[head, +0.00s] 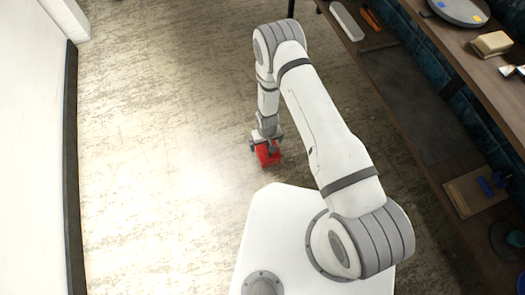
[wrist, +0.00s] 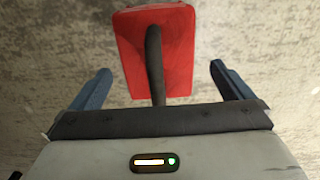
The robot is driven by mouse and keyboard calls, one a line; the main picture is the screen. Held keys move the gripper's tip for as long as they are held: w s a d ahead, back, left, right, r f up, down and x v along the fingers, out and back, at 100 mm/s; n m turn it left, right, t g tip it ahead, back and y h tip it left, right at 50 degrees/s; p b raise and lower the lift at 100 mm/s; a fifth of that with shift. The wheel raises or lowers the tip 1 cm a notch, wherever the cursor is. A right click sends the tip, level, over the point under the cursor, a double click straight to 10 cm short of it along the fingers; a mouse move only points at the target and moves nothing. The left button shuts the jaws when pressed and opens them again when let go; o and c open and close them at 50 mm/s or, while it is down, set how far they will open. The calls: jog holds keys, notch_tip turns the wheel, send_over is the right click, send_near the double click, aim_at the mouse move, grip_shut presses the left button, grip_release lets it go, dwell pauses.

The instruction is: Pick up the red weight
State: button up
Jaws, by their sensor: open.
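The red weight (head: 267,154) is on the floor in front of my base, under the end of my arm in the head view. In the wrist view the red weight (wrist: 178,55) is a red block with a dark bar or handle across its middle. My gripper (wrist: 163,82) is open, with one blue-grey finger on each side of the dark handle. Both fingers are apart from the handle in this view. My gripper (head: 267,142) partly covers the weight in the head view. I cannot tell the exact height of the fingers over the handle.
A dark wooden shelf unit (head: 400,90) runs along the right side, holding a clipboard (head: 472,194), a round grey disc (head: 459,10) and a beige block (head: 492,43). A white wall (head: 35,150) stands on the left. The carpet (head: 150,150) between is clear.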

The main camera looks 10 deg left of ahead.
notch_tip(320, 180, down, 5)
jog(key=shift+w+d+r+b, duration=0.1)
jog(key=shift+b, duration=1.05)
jog(key=shift+r, duration=0.1)
jog(key=shift+c, duration=0.3)
jog(key=c, duration=1.5)
